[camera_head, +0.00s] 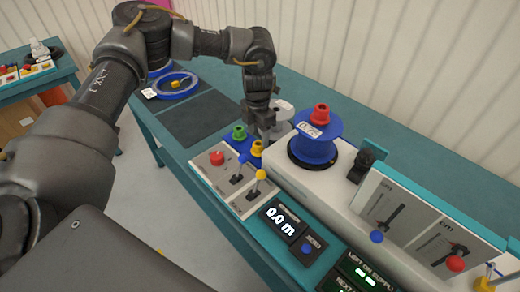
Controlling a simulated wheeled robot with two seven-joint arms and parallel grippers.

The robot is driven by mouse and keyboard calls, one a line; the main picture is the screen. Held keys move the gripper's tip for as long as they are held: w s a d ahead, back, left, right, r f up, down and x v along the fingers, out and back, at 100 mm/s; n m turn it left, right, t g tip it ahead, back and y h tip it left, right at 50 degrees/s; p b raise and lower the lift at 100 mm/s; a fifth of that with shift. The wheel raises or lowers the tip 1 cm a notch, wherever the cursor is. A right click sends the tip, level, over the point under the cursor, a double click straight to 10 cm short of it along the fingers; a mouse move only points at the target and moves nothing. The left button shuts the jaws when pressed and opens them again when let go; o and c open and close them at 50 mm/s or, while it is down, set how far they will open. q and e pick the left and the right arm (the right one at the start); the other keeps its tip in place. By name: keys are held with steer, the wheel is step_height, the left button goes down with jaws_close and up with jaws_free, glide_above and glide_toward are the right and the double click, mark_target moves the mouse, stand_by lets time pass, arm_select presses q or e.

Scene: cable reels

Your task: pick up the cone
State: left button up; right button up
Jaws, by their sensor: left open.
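My left gripper (262,136) points down over the blue holder at the back of the control panel, close to the cones, with its jaws open. A green cone (239,132) stands just left of the fingers. A yellow cone (257,148) stands just below and in front of them. A red cone (321,113) sits on top of the blue reel (318,140), to the right of the gripper. I cannot tell whether the fingers touch a cone. My right gripper is not in view.
The reel stands on a white machine with a slider panel (425,225) at right. A control panel with a red button (217,158), levers and a 0.0 m display (280,217) lies in front. Dark mats (200,118) and another blue reel (176,85) lie behind left.

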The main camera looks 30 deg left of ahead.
mark_target(258, 145)
arm_select(q)
steer(key=shift+s+d+f, duration=0.1)
steer(key=shift+d, duration=0.05)
step_height(258, 145, down, 4)
steer(key=shift+s+f+p, duration=0.1)
steer(key=shift+f+p, duration=0.15)
steer(key=shift+p, duration=0.5)
steer(key=shift+f, duration=0.25)
steer(key=c, duration=0.6)
steer(key=shift+c, duration=0.8)
step_height(258, 145, up, 10)
steer(key=b, duration=0.1)
steer(key=shift+b, duration=0.3)
steer(key=o, duration=0.5)
steer(key=shift+c, duration=0.2)
steer(key=c, duration=0.4)
steer(key=shift+r, duration=0.2)
steer(key=shift+c, duration=0.3)
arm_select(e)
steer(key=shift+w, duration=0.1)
